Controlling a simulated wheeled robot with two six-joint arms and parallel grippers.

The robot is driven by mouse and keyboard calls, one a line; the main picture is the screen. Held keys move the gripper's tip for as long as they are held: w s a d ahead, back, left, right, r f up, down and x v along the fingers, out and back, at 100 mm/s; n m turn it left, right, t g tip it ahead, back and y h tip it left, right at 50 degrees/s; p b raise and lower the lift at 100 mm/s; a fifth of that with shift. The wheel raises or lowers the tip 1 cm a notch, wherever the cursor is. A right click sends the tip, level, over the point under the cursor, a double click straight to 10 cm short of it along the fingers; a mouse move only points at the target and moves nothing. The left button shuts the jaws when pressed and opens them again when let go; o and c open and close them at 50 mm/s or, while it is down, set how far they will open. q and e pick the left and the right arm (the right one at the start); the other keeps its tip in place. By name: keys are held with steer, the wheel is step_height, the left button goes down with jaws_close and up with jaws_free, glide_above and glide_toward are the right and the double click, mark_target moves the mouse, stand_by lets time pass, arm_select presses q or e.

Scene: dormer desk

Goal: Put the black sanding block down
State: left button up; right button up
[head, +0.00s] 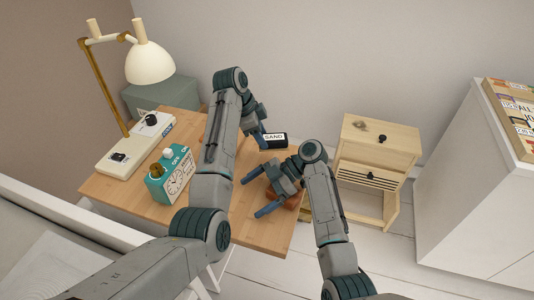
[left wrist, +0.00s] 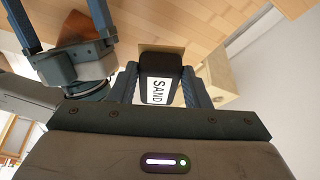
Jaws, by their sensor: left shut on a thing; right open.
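The black sanding block (head: 273,141) has a white label reading SAND and is near the back right edge of the wooden desk (head: 129,189). My left gripper (head: 262,138) is shut on it. In the left wrist view the sanding block (left wrist: 158,90) sits between the two fingers, with a tan layer along its far side. I cannot tell whether it touches the desk top. My right gripper (head: 256,194) is open and empty over the front right of the desk. It also shows in the left wrist view (left wrist: 60,20).
A teal device (head: 169,177) with a dial and a lamp (head: 118,155) stand on the desk's left. A reddish-brown thing (head: 291,201) is partly hidden behind my right gripper. A wooden drawer cabinet (head: 377,150) stands right of the desk. The front middle desk top is clear.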

arm_select(q)
step_height(320, 180, down, 8)
steer(key=shift+r, duration=0.1)
stand_by(0.4)
steer(key=o, duration=1.1)
steer(key=shift+f, duration=0.2)
steer(key=shift+r, duration=0.1)
steer(key=v, duration=1.2)
steer(key=shift+r, duration=0.1)
